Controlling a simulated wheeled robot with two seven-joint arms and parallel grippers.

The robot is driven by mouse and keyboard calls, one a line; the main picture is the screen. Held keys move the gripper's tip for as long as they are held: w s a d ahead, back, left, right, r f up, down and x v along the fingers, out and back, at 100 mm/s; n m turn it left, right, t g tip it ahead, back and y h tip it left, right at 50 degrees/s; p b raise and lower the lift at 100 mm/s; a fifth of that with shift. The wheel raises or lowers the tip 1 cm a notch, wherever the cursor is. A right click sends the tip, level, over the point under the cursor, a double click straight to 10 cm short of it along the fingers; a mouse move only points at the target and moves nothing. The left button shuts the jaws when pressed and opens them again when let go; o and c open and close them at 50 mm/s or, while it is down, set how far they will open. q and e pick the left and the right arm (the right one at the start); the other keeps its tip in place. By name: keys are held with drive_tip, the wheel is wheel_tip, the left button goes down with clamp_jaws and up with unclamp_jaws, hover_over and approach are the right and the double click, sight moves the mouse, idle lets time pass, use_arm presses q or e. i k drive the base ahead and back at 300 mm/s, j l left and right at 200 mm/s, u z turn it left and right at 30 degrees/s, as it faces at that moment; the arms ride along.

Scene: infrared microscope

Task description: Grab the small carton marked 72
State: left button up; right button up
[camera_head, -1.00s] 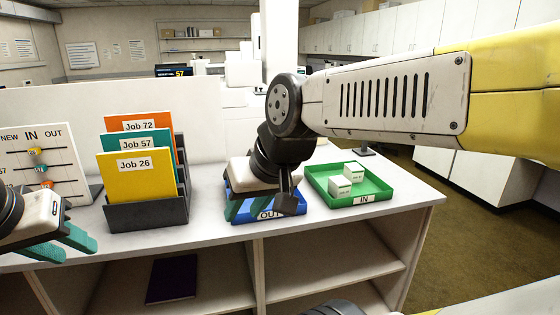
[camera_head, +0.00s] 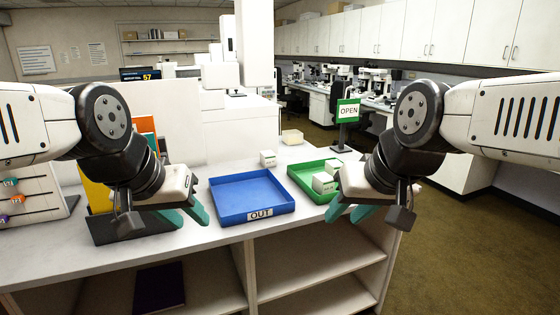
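Two small white cartons sit in the green tray: a front one (camera_head: 323,183) and one behind it (camera_head: 334,167). A third small white carton (camera_head: 268,158) stands on the counter behind the blue tray. Their labels are too small to read, so I cannot tell which is marked 72. My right gripper (camera_head: 350,211) is open and empty, at the front right of the green tray (camera_head: 301,182) and partly covering it. My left gripper (camera_head: 186,215) is open and empty, left of the blue OUT tray (camera_head: 233,212), in front of the folder holder.
The folder holder (camera_head: 103,230) and bead board (camera_head: 30,197) stand at the left. A green OPEN sign (camera_head: 348,112) and a cream open box (camera_head: 292,137) are at the back right. A screen (camera_head: 140,74) shows 57. The blue tray is empty.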

sight(268, 159)
drive_tip(key=i+l, duration=0.25)
drive_tip(key=i, duration=0.25)
drive_tip(key=i+l, duration=0.25)
drive_tip(key=i, duration=0.3)
drive_tip(key=i+u, duration=0.15)
drive_tip(key=u, duration=1.45)
